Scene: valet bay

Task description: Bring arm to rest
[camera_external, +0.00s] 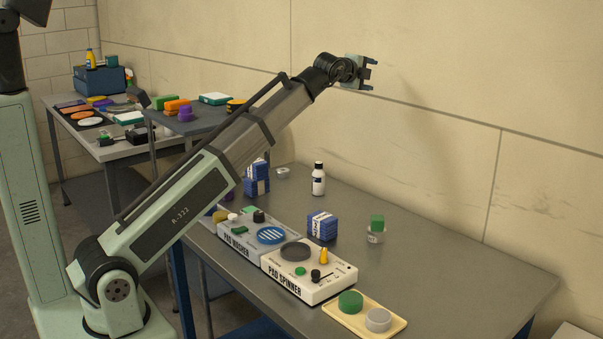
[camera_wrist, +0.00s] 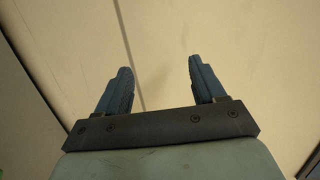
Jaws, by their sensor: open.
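My gripper (camera_external: 369,74) is raised high above the table in the external view, close in the picture to the beige wall. It points to the right and is open and empty. In the wrist view my gripper (camera_wrist: 161,82) shows its two dark blue fingers spread apart, with only the wall (camera_wrist: 160,40) behind them. My arm reaches up and to the right from its base at the lower left.
The grey table (camera_external: 450,285) holds a pad washer (camera_external: 243,238), a pad spinner (camera_external: 309,270), a yellow tray (camera_external: 390,328) with two round pads, a white bottle (camera_external: 318,182), blue packs (camera_external: 322,227) and a green block on a jar (camera_external: 376,234). Cluttered benches (camera_external: 120,150) stand behind left.

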